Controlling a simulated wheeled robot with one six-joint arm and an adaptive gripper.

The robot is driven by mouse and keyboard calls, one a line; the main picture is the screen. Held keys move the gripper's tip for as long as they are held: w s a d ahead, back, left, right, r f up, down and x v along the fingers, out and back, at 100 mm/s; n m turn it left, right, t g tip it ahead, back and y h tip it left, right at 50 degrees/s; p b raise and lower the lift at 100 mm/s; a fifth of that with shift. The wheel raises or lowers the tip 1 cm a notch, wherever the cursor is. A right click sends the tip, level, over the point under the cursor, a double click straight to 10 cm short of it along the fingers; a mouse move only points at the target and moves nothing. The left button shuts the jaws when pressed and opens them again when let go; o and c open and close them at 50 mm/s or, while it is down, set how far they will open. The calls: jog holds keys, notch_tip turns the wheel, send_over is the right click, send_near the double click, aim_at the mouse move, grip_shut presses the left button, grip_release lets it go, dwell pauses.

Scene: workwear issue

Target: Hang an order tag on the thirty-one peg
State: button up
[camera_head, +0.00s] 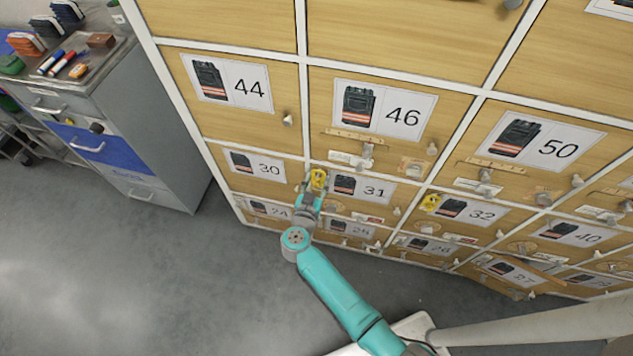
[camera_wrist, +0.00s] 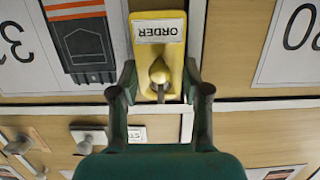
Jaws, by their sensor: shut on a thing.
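The yellow order tag (camera_head: 318,178) is at the left edge of the door with the number 31 label (camera_head: 362,188). In the wrist view, the tag (camera_wrist: 146,62) appears upside down with its white ORDER label, close against the wood. My gripper (camera_wrist: 160,78) has a finger on each side of the tag's lower part and is shut on it. A rounded yellowish knob sits between the fingers; I cannot tell whether it belongs to the tag or is a peg. The thirty-one peg cannot be made out clearly. My gripper (camera_head: 312,192) is small in the head view.
Another yellow tag (camera_head: 431,202) is beside the number 32 label (camera_head: 467,211). Several neighbouring doors carry projecting knobs and small plates. A grey drawer cabinet (camera_head: 165,125) with a blue drawer stands at left. The floor (camera_head: 130,275) in front is clear.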

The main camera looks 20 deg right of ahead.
jog(key=o, duration=0.9)
jog(key=v, duration=1.2)
